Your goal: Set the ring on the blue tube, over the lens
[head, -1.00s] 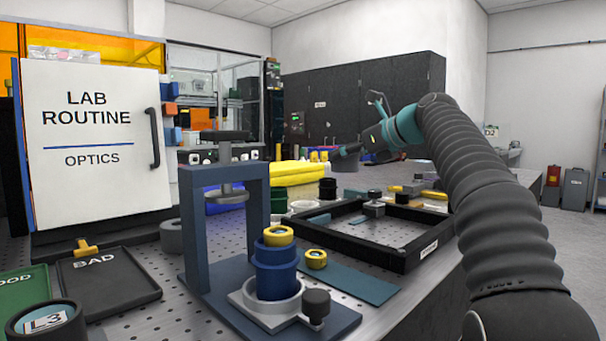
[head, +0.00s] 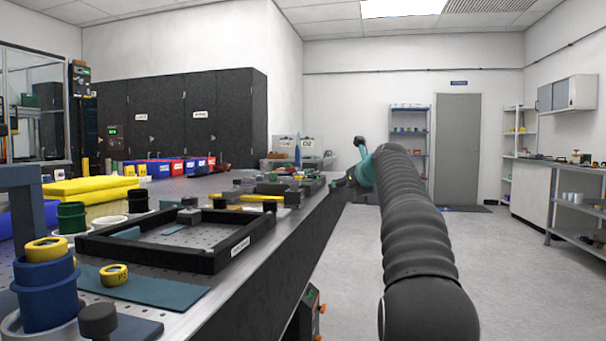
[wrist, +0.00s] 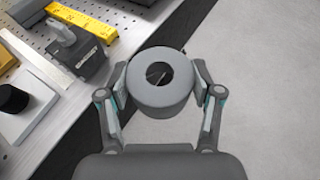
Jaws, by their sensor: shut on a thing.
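My gripper (wrist: 160,85) is shut on a thick grey ring (wrist: 162,98) with a round hole, seen from above in the wrist view. The ring is past the table edge, over the floor. In the head view my gripper (head: 357,168) is far off at the table's right side, and the ring cannot be made out there. The blue tube (head: 48,300) stands upright at the lower left, well apart from my gripper. A yellow-rimmed lens (head: 45,250) sits on its top. A second yellow-rimmed piece (head: 113,275) lies on a teal mat (head: 160,291).
A black square frame (head: 150,255) lies on the table behind the mat. A blue press frame (head: 28,205) stands behind the tube, at the left edge. In the wrist view, a dark block (wrist: 80,58) and yellow bar (wrist: 80,20) are near the table edge. The floor (head: 460,265) at right is open.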

